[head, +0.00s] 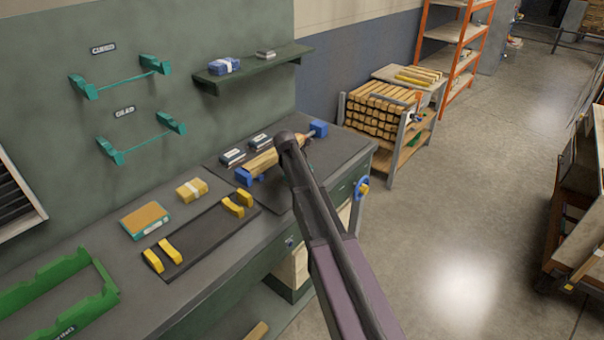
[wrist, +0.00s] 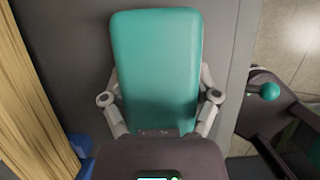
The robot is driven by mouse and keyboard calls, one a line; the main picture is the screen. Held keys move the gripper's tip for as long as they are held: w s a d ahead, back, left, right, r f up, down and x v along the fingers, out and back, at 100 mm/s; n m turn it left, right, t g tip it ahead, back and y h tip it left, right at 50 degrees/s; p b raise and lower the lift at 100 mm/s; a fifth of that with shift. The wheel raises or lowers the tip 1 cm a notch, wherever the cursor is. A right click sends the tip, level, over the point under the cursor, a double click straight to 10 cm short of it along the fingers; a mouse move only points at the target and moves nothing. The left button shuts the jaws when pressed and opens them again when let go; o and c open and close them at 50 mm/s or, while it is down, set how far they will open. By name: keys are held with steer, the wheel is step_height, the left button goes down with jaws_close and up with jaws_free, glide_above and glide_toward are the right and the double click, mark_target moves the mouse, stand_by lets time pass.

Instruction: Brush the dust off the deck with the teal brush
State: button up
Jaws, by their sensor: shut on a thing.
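The teal brush (wrist: 157,60) fills the middle of the wrist view, its flat teal back facing the camera. My gripper (wrist: 160,105) is shut on it, with a finger on each side. Its bristles are hidden. The dark deck (head: 345,158) lies on the bench at the far end in the head view; grey surface also shows below the brush in the wrist view (wrist: 78,45). A wooden spindle (head: 262,162) rests between blue supports on the deck. My arm hides the gripper and brush in the head view. I cannot make out dust.
The spindle's wood (wrist: 35,90) is close to the left of the brush. Small dark boxes (head: 233,157) stand behind it. A black tray (head: 205,235) with yellow rests and a green rack (head: 60,285) lie nearer on the bench. Open floor (head: 470,190) is to the right.

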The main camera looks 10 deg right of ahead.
steer(key=shift+s+a, duration=0.55)
steer(key=shift+a, duration=0.25)
steer(key=shift+a, duration=0.1)
steer(key=shift+s+a, duration=1.05)
steer(key=shift+a, duration=0.3)
steer(key=shift+r+p, duration=3)
steer(key=shift+p, duration=0.1)
steer(key=shift+r, duration=0.1)
steer(key=shift+r+p, duration=1.45)
steer(key=shift+p, duration=0.05)
